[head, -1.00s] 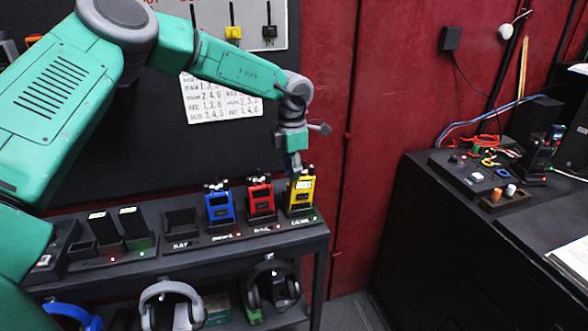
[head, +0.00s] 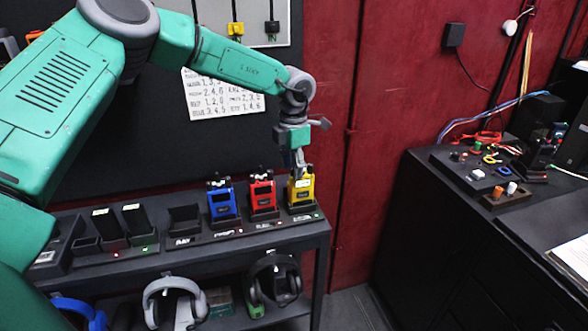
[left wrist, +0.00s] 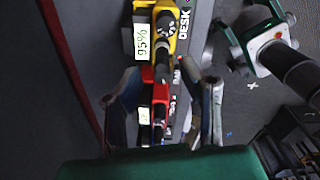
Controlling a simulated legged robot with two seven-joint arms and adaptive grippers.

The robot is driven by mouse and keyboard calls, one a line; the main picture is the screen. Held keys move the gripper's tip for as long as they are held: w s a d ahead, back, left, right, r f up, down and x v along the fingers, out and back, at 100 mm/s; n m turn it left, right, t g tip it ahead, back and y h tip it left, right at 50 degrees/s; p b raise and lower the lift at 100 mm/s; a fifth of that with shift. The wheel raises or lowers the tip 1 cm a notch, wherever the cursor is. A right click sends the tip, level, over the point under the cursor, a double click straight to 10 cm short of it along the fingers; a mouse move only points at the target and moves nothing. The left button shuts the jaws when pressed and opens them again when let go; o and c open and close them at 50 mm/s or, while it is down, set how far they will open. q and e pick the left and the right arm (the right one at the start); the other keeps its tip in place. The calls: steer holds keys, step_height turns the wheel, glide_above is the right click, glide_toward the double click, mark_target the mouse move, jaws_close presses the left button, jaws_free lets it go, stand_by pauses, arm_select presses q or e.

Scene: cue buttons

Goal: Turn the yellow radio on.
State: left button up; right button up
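The yellow radio (head: 300,192) stands upright in the last holder at the right end of the shelf. In the left wrist view the yellow radio (left wrist: 160,40) shows a lit display reading about 95% beside a label "DESK". My left gripper (head: 299,168) points down just above its top; contact cannot be told. In the left wrist view the left gripper (left wrist: 160,92) has its fingers spread, with nothing held between them. The yellow radio's top knobs are small and partly behind the fingers in the head view.
A red radio (head: 262,194) and a blue radio (head: 222,203) stand left of the yellow one. Headphones (head: 174,302) hang below the shelf (head: 150,268). A dark cabinet (head: 425,230) with small items stands right, across a gap. A written sheet (head: 222,96) hangs behind the arm.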

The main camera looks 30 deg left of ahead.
arm_select(q)
step_height(320, 180, up, 11)
steer(key=shift+d+r, duration=0.15)
steer(key=shift+d, duration=0.15)
arm_select(e)
steer(key=shift+d, duration=0.15)
arm_select(q)
steer(key=shift+a, duration=0.1)
arm_select(e)
steer(key=shift+w, duration=0.15)
